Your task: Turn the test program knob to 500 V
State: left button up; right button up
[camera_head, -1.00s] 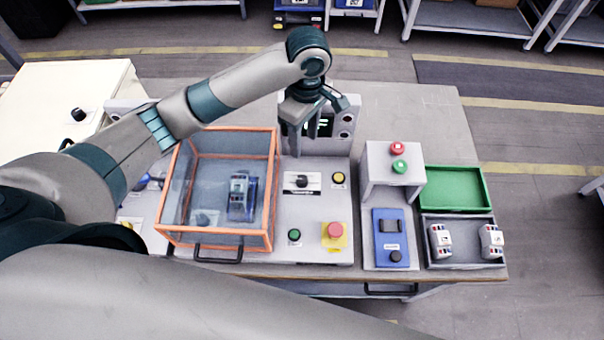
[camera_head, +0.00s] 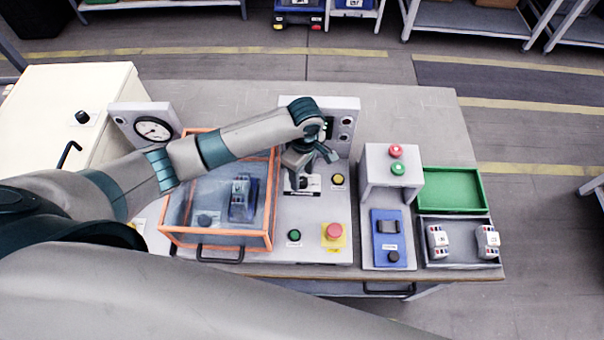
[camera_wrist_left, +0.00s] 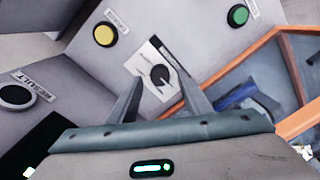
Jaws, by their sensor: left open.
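The test program knob (camera_wrist_left: 160,75) is a black rotary knob on a white label plate on the grey panel. In the left wrist view it sits ahead of and between my left fingertips. My left gripper (camera_wrist_left: 158,92) is open and empty, with its fingers on either side of the knob in the picture; whether they touch it I cannot tell. In the head view my left gripper (camera_head: 302,180) hangs over the plate (camera_head: 314,184) and hides most of the knob. The label's voltage marks are too small to read. My right gripper is not in view.
An orange-framed clear box (camera_head: 270,225) stands close left of the gripper. A yellow button (camera_head: 338,180), a green button (camera_head: 294,235) and a red emergency button (camera_head: 334,231) surround the plate. An upright display box (camera_head: 347,125) stands behind. A grey stand (camera_head: 375,155) is to the right.

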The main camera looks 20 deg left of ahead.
pick_arm(q)
jog(key=shift+f, duration=0.75)
jog(key=c, duration=1.1)
